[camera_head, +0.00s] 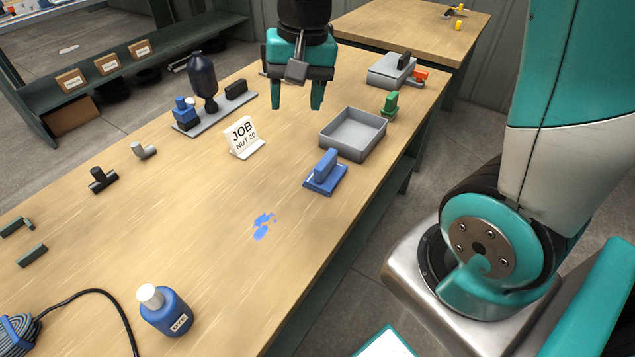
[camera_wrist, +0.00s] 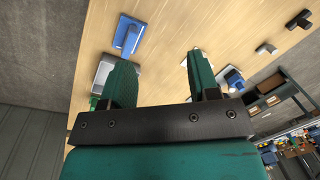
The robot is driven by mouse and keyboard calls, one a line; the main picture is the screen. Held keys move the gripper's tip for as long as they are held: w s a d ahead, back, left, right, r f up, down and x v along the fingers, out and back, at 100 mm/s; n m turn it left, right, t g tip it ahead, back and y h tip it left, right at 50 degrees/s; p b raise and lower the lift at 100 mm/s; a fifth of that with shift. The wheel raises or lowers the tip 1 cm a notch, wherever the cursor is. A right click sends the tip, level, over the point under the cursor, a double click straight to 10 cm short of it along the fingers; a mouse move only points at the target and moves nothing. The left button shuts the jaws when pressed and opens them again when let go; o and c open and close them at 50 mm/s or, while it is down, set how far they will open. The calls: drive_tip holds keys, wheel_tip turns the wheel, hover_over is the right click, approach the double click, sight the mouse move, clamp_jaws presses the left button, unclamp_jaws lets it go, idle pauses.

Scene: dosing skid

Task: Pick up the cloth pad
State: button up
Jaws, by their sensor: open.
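The cloth pad appears to be the blue flat pad (camera_head: 325,177) with an upright blue grip block on top, lying on the wooden bench in front of the grey tray. It also shows in the wrist view (camera_wrist: 128,36), upper left, beyond the left finger. My gripper (camera_head: 297,104) is open and empty, above the bench behind and to the left of the tray, fingers pointing down. In the wrist view my gripper (camera_wrist: 162,72) shows both fingers apart with only bench between them. The gripper is clear of the pad.
A grey open tray (camera_head: 352,151) and a green block (camera_head: 390,104) stand behind the pad. A JOB sign (camera_head: 243,137) stands to its left. Blue spill marks (camera_head: 262,227) lie in front, with a blue bottle (camera_head: 166,310) further forward. A dark pump unit (camera_head: 203,82) stands left of my gripper.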

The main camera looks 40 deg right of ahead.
drive_tip(key=w+d+f+m+h+b, duration=0.1)
drive_tip(key=w+d+f+m, duration=0.2)
drive_tip(key=d+f+m, duration=0.15)
drive_tip(key=w+d+f+m+b, duration=0.1)
drive_tip(key=w+d+f+m, duration=0.25)
drive_tip(key=d, duration=0.25)
hover_over(326, 159)
drive_tip(key=shift+g, duration=0.3)
drive_tip(key=f, duration=1)
drive_tip(key=shift+a, duration=0.25)
drive_tip(key=f, duration=0.6)
drive_tip(key=shift+d+f+p, duration=0.25)
drive_tip(key=shift+p, duration=0.1)
clamp_jaws()
